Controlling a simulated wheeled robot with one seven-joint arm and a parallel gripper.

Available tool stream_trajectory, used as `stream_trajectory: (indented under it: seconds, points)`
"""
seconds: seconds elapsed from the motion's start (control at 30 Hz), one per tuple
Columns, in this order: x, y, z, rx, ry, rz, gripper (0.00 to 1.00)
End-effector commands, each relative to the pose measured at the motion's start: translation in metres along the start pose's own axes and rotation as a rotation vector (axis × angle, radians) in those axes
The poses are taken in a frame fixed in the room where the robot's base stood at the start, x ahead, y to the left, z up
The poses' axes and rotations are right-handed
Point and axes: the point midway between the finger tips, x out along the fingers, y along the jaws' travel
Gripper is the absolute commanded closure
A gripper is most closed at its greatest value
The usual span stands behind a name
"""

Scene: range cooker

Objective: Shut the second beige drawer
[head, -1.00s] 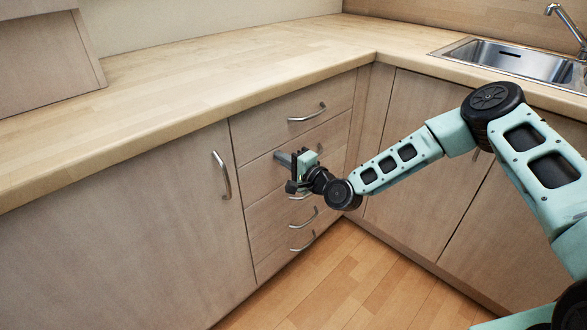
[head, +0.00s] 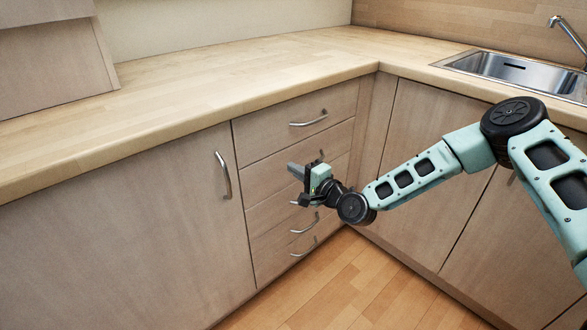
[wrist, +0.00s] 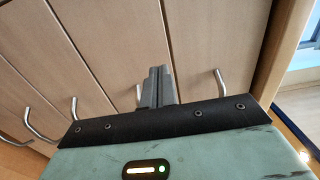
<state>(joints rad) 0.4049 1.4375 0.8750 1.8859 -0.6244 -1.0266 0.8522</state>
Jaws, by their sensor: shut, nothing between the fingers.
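The second beige drawer (head: 268,181) is below the top drawer in the wood-fronted stack. Its front looks level with the drawers around it, with no gap visible. Its handle is mostly behind my gripper in the head view. In the wrist view its curved metal handle (wrist: 139,94) is just left of my fingers. My gripper (head: 293,167) is shut and empty, with its fingertips in front of the second drawer's front. The fingers also show in the wrist view (wrist: 159,72), close together and pointing at the drawer fronts. I cannot tell whether they touch the front.
The top drawer (head: 285,125) has its own handle, and several lower drawers (head: 272,262) look flush. A cupboard door (head: 110,225) is at the left and more cupboards (head: 425,150) at the right. The worktop (head: 200,90) overhangs above. The floor (head: 340,285) in front is clear.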

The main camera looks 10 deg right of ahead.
Motion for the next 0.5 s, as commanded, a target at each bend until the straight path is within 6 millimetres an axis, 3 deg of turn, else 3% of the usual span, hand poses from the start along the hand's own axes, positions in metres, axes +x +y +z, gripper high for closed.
stream_trajectory:
  seconds: [0.5]
  points:
    - [-0.074,0.001,-0.001,0.000,0.001,0.002,1.00]
